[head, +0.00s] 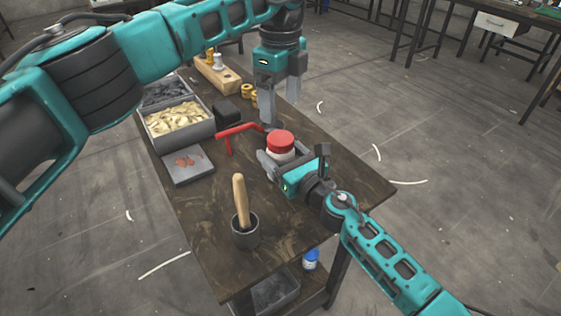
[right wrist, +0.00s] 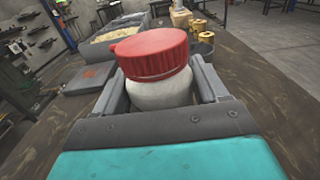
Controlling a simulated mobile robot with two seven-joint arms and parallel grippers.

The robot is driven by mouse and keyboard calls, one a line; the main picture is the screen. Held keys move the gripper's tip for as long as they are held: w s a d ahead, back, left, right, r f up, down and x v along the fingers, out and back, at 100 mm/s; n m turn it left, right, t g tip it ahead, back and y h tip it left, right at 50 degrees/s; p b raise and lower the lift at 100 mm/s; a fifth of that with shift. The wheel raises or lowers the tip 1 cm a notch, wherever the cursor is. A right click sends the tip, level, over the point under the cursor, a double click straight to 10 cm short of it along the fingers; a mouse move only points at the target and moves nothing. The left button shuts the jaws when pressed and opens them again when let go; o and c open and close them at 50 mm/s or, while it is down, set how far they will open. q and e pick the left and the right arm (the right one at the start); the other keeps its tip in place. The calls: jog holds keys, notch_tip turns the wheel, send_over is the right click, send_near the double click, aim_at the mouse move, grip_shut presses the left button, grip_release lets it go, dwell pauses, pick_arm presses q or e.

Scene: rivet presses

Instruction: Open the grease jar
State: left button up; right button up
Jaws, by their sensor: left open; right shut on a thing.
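The grease jar (head: 279,155) has a pale body and a red lid (head: 281,139), which sits on top of it. In the right wrist view the pale jar body (right wrist: 163,92) stands between the fingers, with the red lid (right wrist: 152,53) above them. My right gripper (head: 268,160) is shut on the jar body from the side, near the middle of the table. My left gripper (head: 281,100) points down, open and empty, behind and above the jar, apart from the lid.
A grey bin of pale pieces (head: 180,120), a grey plate (head: 188,166) and a cup with a wooden handle (head: 245,233) stand on the table (head: 300,215). The right front is clear.

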aim_at(281, 137)
jog(key=c, duration=0.9)
pick_arm(q)
jog(key=m, duration=0.7)
jog(key=shift+m, duration=0.3)
pick_arm(e)
grip_shut()
pick_arm(q)
jog(key=m, duration=1.2)
jog(key=shift+m, duration=0.4)
jog(key=m, duration=1.2)
jog(key=shift+m, duration=0.4)
jog(key=m, duration=0.5)
jog(key=shift+m, duration=0.3)
jog(key=m, duration=1)
jog(key=shift+m, duration=0.3)
jog(key=shift+f, duration=4)
jog(key=shift+c, duration=0.2)
